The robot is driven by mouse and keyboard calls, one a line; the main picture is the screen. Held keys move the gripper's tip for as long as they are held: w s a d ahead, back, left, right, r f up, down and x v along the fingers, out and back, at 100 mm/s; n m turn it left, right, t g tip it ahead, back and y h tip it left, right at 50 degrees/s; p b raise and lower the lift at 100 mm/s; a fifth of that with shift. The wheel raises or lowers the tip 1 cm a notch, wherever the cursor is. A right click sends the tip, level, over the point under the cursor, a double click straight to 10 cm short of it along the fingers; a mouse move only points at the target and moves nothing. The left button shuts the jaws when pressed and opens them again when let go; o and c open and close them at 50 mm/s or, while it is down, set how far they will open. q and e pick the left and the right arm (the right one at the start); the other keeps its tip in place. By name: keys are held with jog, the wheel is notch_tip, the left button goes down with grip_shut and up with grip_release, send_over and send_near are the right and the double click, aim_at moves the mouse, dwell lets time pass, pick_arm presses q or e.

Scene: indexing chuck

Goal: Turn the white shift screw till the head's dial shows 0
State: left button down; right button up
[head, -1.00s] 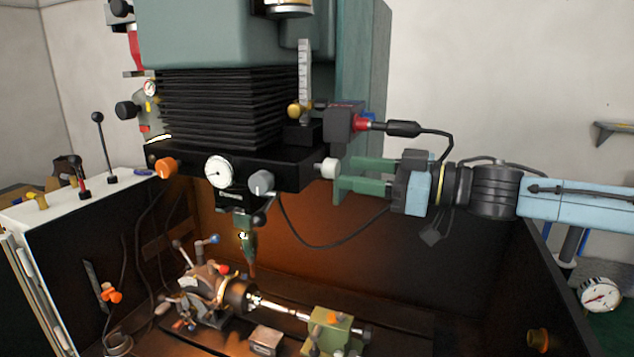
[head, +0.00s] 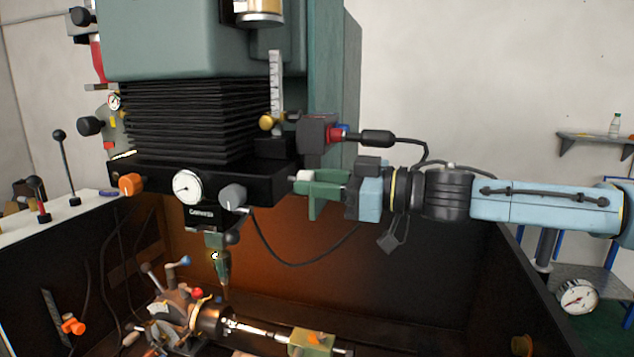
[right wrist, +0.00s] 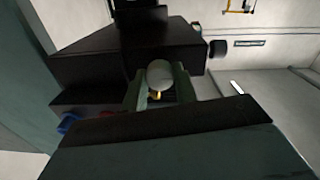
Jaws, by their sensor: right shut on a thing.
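The white shift screw (head: 303,175) sticks out of the right end of the black head block (head: 265,178). My right gripper (head: 311,184) comes in from the right and its green fingers are shut on the screw, covering part of it. In the right wrist view the screw's round pale end (right wrist: 160,73) sits between the two fingers. The dial (head: 187,187) is a white round gauge with a dark needle on the front of the head block; its figures are too small to read. My left gripper is not in view.
A grey knob (head: 232,196) and an orange knob (head: 131,184) sit on the head block. A dark box with a red plug (head: 337,134) and cable is just above my gripper. The chuck (head: 210,318) lies below. Open space lies right of the machine column.

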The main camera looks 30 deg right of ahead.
jog(key=shift+m, duration=0.4)
jog(key=m+p, duration=0.7)
jog(key=m, duration=1.3)
jog(key=shift+g, duration=0.4)
jog(key=o, duration=1)
jog(key=shift+c, duration=0.2)
jog(key=shift+s+d+r, duration=0.1)
jog(key=shift+d, duration=0.05)
